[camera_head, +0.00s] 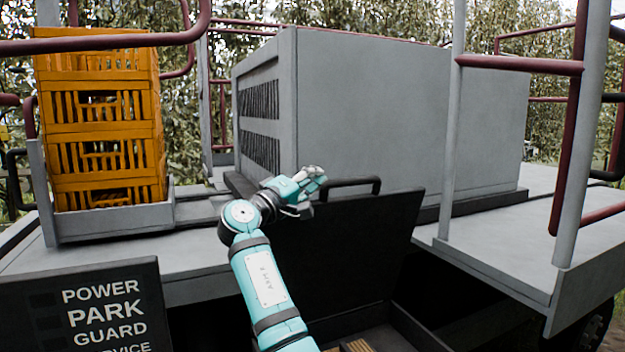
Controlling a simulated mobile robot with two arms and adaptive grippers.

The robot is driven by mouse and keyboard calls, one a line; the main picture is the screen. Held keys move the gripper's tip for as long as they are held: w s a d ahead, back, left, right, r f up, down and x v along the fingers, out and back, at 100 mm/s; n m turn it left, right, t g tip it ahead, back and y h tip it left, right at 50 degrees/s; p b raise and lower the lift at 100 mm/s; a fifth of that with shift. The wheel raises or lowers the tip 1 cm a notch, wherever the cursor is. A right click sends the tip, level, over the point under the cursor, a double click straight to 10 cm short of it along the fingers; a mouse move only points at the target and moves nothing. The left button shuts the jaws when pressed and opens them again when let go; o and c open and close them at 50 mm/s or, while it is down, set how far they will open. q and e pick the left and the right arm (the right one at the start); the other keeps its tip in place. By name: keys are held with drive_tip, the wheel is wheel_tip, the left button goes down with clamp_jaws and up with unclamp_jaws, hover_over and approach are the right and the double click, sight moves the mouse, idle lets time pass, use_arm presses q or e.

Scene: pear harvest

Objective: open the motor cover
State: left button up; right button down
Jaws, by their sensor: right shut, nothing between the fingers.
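The dark cover (345,240) with a black bar handle (350,183) on its top edge stands raised and leaning back, with an open dark compartment (415,335) below it. I take this for the motor cover. My right gripper (312,178) is shut and empty at the left end of the handle, by the cover's upper left corner. I cannot tell whether it touches the handle or the cover. My teal right forearm hides part of the cover's left side. My left gripper is not in view.
A large grey housing (400,110) with side vents stands behind the cover. Stacked orange crates (105,130) stand at the left. Dark red rails (520,65) and a grey post (582,140) are at the right. A dark sign panel (25,280) is at lower left.

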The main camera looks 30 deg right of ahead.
wheel_tip(320, 180, up, 10)
idle(0.5)
